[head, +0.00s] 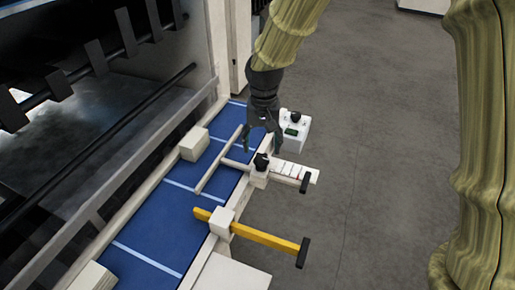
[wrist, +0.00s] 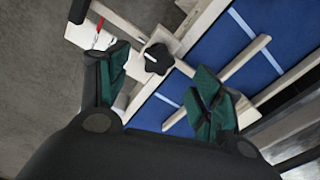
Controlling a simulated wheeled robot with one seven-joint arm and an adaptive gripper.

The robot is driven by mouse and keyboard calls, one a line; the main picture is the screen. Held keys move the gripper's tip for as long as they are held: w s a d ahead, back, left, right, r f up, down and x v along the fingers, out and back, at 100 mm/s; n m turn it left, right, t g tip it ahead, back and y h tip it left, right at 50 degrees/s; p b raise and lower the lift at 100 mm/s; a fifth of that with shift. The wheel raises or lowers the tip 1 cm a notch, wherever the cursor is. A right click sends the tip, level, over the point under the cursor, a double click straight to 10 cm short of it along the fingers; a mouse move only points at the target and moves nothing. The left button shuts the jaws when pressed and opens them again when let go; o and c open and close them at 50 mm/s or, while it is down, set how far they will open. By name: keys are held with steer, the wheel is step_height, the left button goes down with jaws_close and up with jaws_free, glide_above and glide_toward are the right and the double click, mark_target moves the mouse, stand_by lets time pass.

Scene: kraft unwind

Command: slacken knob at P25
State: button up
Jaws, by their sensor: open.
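The black lobed knob (head: 261,161) sits on a cream clamp block at the inner end of a white scale bar (head: 290,172) with red marks. It also shows in the wrist view (wrist: 158,58), between and beyond my fingertips. My gripper (head: 262,143) points down just above the knob in the head view. In the wrist view its green-padded fingers (wrist: 163,73) are spread apart with nothing between them. I see no contact with the knob. No P25 label can be read in either view.
A yellow bar (head: 265,237) with a black end runs through another cream block nearer the camera. The blue bed (head: 155,225) lies left; the grey floor (head: 390,130) at right is open.

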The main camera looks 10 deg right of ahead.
mark_target(260, 156)
steer(key=f, duration=0.2)
steer(key=w+f+p, duration=0.1)
steer(key=f, duration=0.2)
steer(key=w+f+p, duration=0.1)
steer(key=f, duration=0.1)
steer(key=shift+w+f, duration=0.25)
steer(key=shift+s+r, duration=0.25)
steer(key=shift+s, duration=0.15)
steer(key=s, duration=0.1)
steer(key=s+r, duration=0.1)
steer(key=s, duration=0.1)
steer(key=shift+s+r, duration=0.2)
steer(key=shift+r, duration=0.15)
steer(key=c, duration=1.1)
steer(key=shift+r, duration=0.15)
steer(key=shift+c, duration=0.3)
steer(key=shift+o, duration=0.6)
steer(key=shift+w+d+f, duration=0.1)
steer(key=shift+w+f, duration=0.25)
steer(key=shift+w, duration=0.25)
steer(key=shift+w+d+f, duration=0.1)
steer(key=shift+w+f, duration=0.25)
steer(key=shift+w, duration=0.2)
steer(key=shift+a, duration=0.2)
